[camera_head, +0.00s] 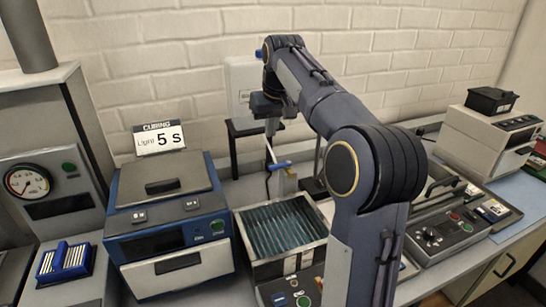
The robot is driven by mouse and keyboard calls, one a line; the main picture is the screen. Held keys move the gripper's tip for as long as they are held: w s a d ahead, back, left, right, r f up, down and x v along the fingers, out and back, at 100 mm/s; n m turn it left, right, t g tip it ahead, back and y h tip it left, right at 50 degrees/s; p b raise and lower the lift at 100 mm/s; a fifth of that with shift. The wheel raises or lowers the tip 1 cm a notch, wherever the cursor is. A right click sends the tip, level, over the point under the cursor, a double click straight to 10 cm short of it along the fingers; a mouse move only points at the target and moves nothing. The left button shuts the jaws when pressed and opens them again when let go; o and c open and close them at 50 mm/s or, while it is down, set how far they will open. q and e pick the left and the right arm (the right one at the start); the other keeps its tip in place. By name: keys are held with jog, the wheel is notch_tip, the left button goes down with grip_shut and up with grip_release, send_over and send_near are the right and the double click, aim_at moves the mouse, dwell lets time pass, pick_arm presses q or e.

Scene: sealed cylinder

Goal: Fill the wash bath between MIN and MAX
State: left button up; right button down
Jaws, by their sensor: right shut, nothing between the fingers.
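The wash bath (246,262) is an open rectangular metal-walled box at the lower middle, with bluish stripes inside and small white labels on its front. I cannot read MIN or MAX marks or tell the liquid level. A tap with a blue lever (279,166) stands behind the bath. My right gripper (271,127) points down above and behind the bath, over the tap lever; it is shut and empty. It appears apart from the lever. My right arm hides part of the bath's right side. My left gripper is not in view.
A white tank (241,82) stands on a black stand against the brick wall. A blue curing unit (168,222) is left of the bath, with a gauge machine (27,183) and blue rack (64,262) farther left. Control panels (445,233) and a white machine (488,135) stand right.

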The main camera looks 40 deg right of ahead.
aim_at(280, 166)
jog(key=x, duration=0.9)
jog(key=s, duration=0.1)
jog(key=s+a, duration=0.1)
jog(key=s, duration=0.2)
jog(key=shift+a+r, duration=0.15)
jog(key=shift+r, duration=0.1)
